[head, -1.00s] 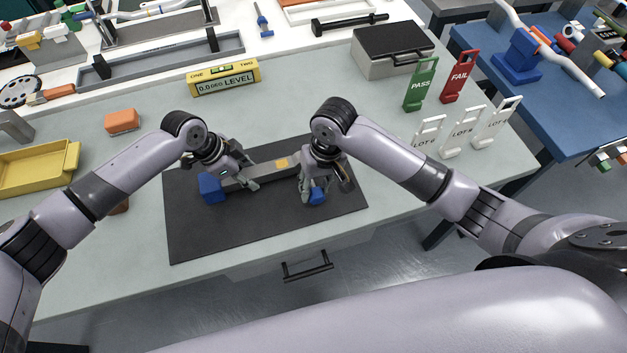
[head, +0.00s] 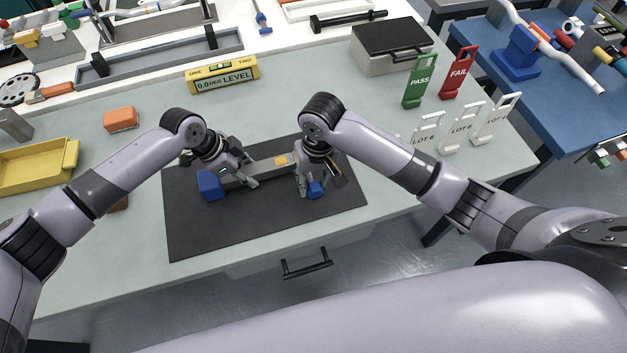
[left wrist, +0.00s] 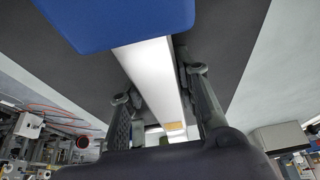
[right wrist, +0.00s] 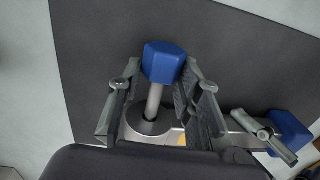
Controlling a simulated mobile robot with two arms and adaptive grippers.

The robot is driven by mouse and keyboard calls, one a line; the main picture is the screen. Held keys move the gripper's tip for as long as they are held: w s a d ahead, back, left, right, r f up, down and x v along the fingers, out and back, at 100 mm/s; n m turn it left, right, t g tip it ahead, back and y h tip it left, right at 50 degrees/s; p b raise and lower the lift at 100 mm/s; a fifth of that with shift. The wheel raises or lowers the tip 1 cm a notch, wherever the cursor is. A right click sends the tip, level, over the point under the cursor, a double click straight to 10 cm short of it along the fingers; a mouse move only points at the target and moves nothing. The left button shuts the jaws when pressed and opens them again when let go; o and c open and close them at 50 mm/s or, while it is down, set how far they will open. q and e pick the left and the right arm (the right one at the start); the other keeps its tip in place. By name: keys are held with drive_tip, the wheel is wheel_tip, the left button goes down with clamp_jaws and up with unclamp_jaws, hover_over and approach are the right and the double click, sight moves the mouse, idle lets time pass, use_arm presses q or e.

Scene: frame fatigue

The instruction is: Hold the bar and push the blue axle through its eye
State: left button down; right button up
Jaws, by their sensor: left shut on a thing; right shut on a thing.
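The grey bar (head: 263,172) lies over a black mat, with a blue block (head: 211,185) at its left end and an orange label on it. My left gripper (head: 243,176) is shut on the bar; the left wrist view shows the bar (left wrist: 155,75) running between its fingers. My right gripper (head: 311,184) is shut on the blue axle (head: 316,188) at the bar's right end. In the right wrist view the axle's blue head (right wrist: 165,62) sits between the fingers, and its silver shaft reaches the dark hole of the ring-shaped eye (right wrist: 135,132). How deep it sits is hidden.
The black mat (head: 200,235) is bare in front of the bar. A yellow level (head: 222,75) and an orange block (head: 121,118) stand behind. A yellow tray (head: 35,168) is at left. PASS (head: 420,82), FAIL (head: 458,74) and white lot plates stand at right.

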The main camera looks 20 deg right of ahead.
drive_tip(key=shift+w+a+h, duration=0.1)
drive_tip(key=shift+w+h, duration=0.3)
drive_tip(key=shift+w, duration=0.05)
drive_tip(key=shift+w, duration=0.1)
idle(1.4)
drive_tip(key=shift+w, duration=0.3)
drive_tip(key=shift+w, duration=1.05)
drive_tip(key=o, duration=1.1)
drive_tip(key=shift+w+a+r, duration=0.1)
drive_tip(key=shift+c, duration=0.2)
wheel_tip(320, 180, up, 12)
